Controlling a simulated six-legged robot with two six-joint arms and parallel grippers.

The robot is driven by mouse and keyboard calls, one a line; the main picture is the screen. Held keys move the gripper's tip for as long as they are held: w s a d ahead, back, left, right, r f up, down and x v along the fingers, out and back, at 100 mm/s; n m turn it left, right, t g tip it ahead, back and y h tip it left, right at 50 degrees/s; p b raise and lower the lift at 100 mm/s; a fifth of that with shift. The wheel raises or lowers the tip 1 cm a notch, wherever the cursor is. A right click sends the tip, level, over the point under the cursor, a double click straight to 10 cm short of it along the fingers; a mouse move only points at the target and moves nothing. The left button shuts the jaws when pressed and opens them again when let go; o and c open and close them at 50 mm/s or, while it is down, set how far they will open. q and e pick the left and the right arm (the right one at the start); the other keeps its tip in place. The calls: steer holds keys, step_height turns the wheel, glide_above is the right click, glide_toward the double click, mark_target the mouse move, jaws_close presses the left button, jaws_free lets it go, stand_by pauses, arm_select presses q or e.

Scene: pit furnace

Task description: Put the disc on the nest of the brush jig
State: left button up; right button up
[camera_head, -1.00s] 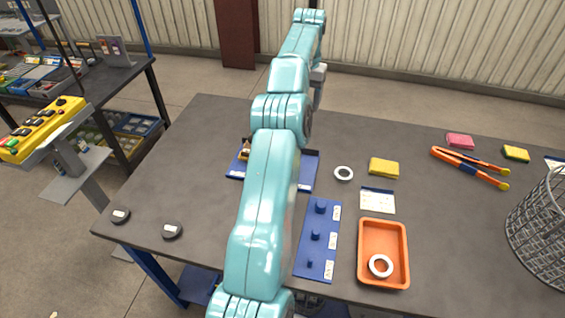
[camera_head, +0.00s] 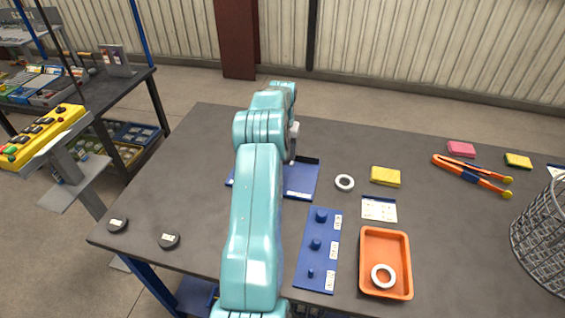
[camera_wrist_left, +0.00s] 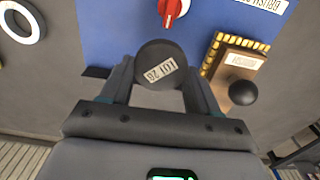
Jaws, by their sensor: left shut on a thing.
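My left gripper (camera_wrist_left: 160,88) is shut on a black round disc (camera_wrist_left: 158,62) labelled "LOT 26", held between its two fingers in the left wrist view. Behind it is the blue board of the brush jig (camera_wrist_left: 110,30), with a red knob (camera_wrist_left: 172,10) just beyond the disc and a brush block (camera_wrist_left: 238,62) with yellow bristles and a black ball knob to the right. The nest is not seen. My right gripper is not in view.
A blue peg board (camera_head: 318,262), an orange tray (camera_head: 385,235) with a white ring, another white ring (camera_head: 345,183) and a yellow sponge (camera_head: 385,176) are right of my arm.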

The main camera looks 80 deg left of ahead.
arm_select(q)
step_height(320, 180, down, 5)
steer(key=shift+f+p, duration=0.1)
steer(key=shift+p, duration=0.2)
steer(key=shift+w, duration=0.1)
steer(key=shift+f, duration=0.1)
steer(key=o, duration=1.5)
